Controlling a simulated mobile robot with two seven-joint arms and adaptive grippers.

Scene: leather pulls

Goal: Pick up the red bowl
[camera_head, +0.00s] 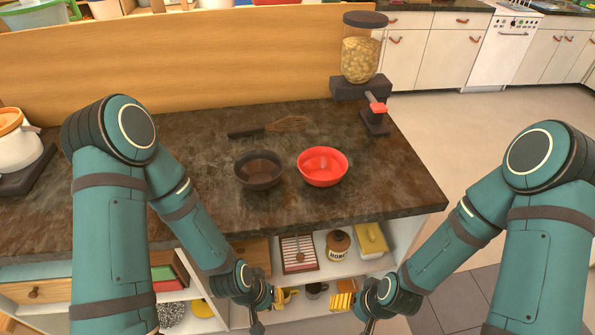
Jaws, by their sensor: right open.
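The red bowl (322,167) stands upright and empty on the dark stone counter (400,185), right of a dark bowl (259,170). My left gripper (268,310) is low in front of the counter, below its front edge and below the bowls. Its fingers look spread, with nothing seen between them. My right gripper (366,312) is also low in front of the counter, to the right of the left one. It is open and empty. Neither gripper touches the red bowl.
A dispenser (361,65) with a red lever stands at the back right, and a white pot (18,145) at the far left. A wooden panel (180,65) borders the back. Shelves with a jar (338,245) sit below the counter.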

